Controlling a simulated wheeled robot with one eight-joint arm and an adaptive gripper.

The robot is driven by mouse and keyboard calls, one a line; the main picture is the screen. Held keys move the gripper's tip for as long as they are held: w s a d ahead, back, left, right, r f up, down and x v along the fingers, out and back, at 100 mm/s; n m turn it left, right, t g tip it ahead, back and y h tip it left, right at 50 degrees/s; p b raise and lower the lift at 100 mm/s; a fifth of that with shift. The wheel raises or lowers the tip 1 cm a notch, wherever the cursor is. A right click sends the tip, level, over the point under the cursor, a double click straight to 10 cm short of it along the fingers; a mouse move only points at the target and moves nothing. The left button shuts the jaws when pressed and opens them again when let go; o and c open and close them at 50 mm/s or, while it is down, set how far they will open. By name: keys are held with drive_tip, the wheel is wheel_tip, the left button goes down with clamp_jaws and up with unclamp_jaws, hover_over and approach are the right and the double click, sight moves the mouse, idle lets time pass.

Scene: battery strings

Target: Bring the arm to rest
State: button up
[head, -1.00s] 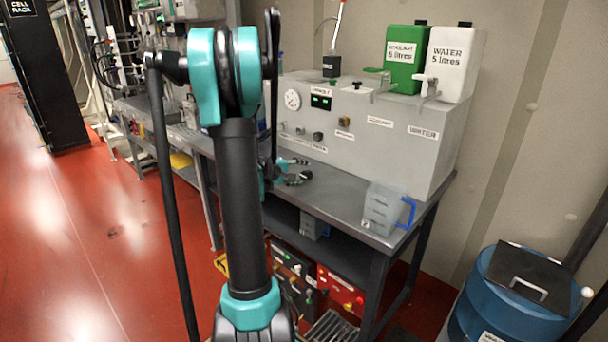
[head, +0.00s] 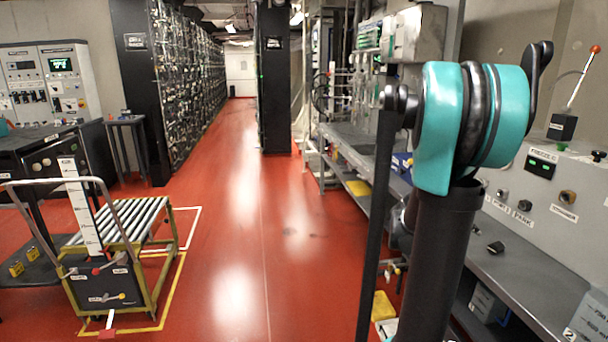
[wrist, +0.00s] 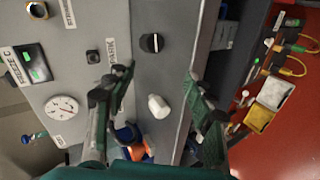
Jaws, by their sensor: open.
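My gripper (wrist: 155,80) shows in the wrist view with its two dark green fingers spread apart and nothing between them. It is over the grey bench (wrist: 180,55), beside the panel with the gauge (wrist: 62,108). A black knob (wrist: 152,43) and a small white cylinder (wrist: 158,106) are in view ahead of the fingers. In the head view my teal and black arm stands upright at the right, and I cannot make out my gripper there.
The bench (head: 520,285) and its control panel (head: 560,195) are close at the right. A roller trolley (head: 100,285) stands at the left. Tall racks (head: 190,85) line the back. The red floor aisle (head: 235,230) between is clear.

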drive_tip(key=s+a+f+t+y, duration=0.1)
drive_tip(key=s+a+f+y, duration=0.2)
drive_tip(key=a, duration=0.9)
drive_tip(key=s+a+f+y, duration=0.4)
drive_tip(key=a+f+y, duration=0.1)
drive_tip(key=a, duration=0.6)
drive_tip(key=s+a+f+t+y, duration=0.1)
drive_tip(key=s+a+f+y, duration=0.2)
drive_tip(key=a, duration=0.9)
drive_tip(key=shift+s+a+f+n+t+y, duration=0.3)
drive_tip(key=shift+s+a+f+y, duration=0.1)
drive_tip(key=shift+s+f, duration=0.35)
drive_tip(key=shift+d, duration=0.1)
